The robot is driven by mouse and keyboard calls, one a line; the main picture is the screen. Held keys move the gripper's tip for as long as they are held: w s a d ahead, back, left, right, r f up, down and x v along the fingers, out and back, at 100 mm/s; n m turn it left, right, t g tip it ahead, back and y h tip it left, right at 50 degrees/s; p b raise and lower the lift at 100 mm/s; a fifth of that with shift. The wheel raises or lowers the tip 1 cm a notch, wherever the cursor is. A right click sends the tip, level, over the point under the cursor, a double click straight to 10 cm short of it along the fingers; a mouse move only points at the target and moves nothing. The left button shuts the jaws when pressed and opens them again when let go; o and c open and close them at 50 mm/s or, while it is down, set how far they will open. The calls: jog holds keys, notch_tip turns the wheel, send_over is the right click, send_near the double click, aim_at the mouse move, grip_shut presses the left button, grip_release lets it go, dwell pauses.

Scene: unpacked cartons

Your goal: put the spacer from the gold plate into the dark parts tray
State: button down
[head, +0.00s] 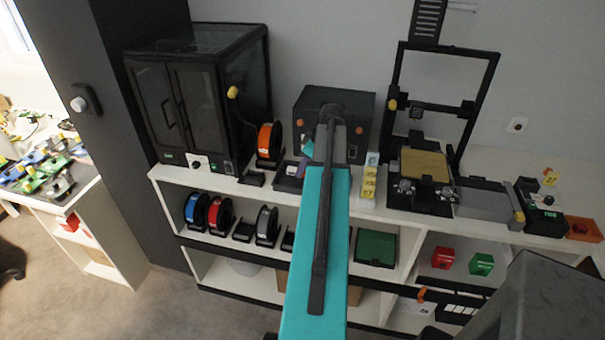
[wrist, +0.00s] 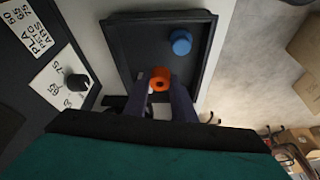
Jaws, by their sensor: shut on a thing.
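The spacer (wrist: 161,74) is a small orange ring with a dark hole, seen in the wrist view. My gripper (wrist: 160,84) is shut on it, one dark finger on each side. The dark parts tray (wrist: 122,52) lies below, and the spacer shows over its floor. I cannot tell whether the spacer touches that floor. In the head view the tray (head: 287,186) is partly hidden by my arm, and the spacer is not distinguishable. The gold plate (head: 424,165) is on the open-frame printer at the right and looks bare.
A blue round part (wrist: 181,42) sits in the tray, beyond the spacer. A panel with a dark knob (wrist: 77,82) is left of the tray. An orange spool (head: 269,143) and a black box-shaped machine (head: 334,108) stand close by on the shelf top.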

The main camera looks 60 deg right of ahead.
jog(key=shift+f+p, duration=0.55)
jog(key=shift+f, duration=0.75)
jog(key=shift+f, duration=0.2)
jog(key=c, duration=1.5)
grip_release()
jog(key=shift+r, duration=0.25)
jog(key=shift+b+v, duration=1.6)
jog(key=shift+v, duration=4.35)
